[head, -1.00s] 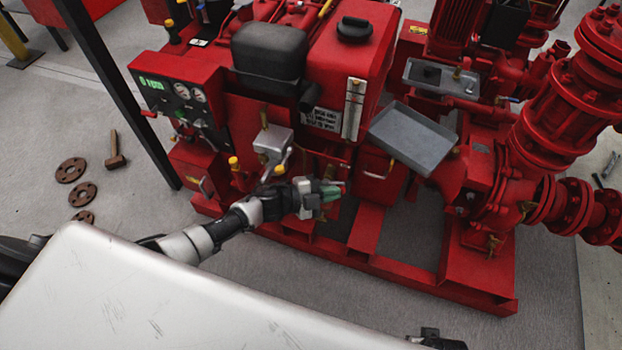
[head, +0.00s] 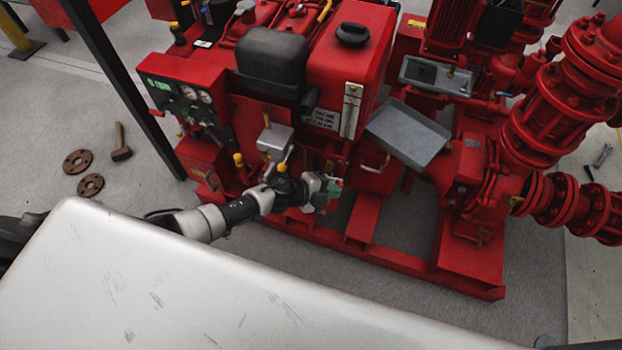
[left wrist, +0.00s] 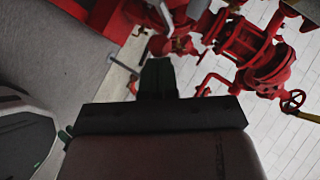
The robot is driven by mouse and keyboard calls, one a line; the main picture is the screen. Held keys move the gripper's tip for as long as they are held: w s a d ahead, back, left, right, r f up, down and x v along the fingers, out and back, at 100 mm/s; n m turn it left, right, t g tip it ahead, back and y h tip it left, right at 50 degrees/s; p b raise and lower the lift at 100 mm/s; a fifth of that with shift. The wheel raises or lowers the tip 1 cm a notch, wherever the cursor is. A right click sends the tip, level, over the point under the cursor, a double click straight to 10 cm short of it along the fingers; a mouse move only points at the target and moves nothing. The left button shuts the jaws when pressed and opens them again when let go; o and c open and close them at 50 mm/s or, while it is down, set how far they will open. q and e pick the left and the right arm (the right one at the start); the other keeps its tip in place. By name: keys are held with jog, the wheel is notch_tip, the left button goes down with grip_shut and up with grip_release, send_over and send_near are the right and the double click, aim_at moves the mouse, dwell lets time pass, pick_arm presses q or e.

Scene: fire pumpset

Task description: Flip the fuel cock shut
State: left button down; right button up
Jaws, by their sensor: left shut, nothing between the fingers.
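My left gripper (head: 331,188) is shut and empty, in front of the red pumpset's engine side, below the red fuel tank (head: 347,62) with its sight gauge (head: 351,110). Its dark, closed fingers also show in the left wrist view (left wrist: 157,78). A small brass-coloured fitting (head: 329,166) shows just above the fingertips; I cannot tell whether it is the fuel cock or how its lever stands. Whether the fingers touch anything there is unclear. The left wrist view shows no clear cock, only red pipework and floor beyond the fingers. My right gripper is not in view.
A grey tray (head: 408,135) juts out right of the tank. A grey box with a brass fitting (head: 275,140) sits left of the gripper. The control panel (head: 185,95) is farther left.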

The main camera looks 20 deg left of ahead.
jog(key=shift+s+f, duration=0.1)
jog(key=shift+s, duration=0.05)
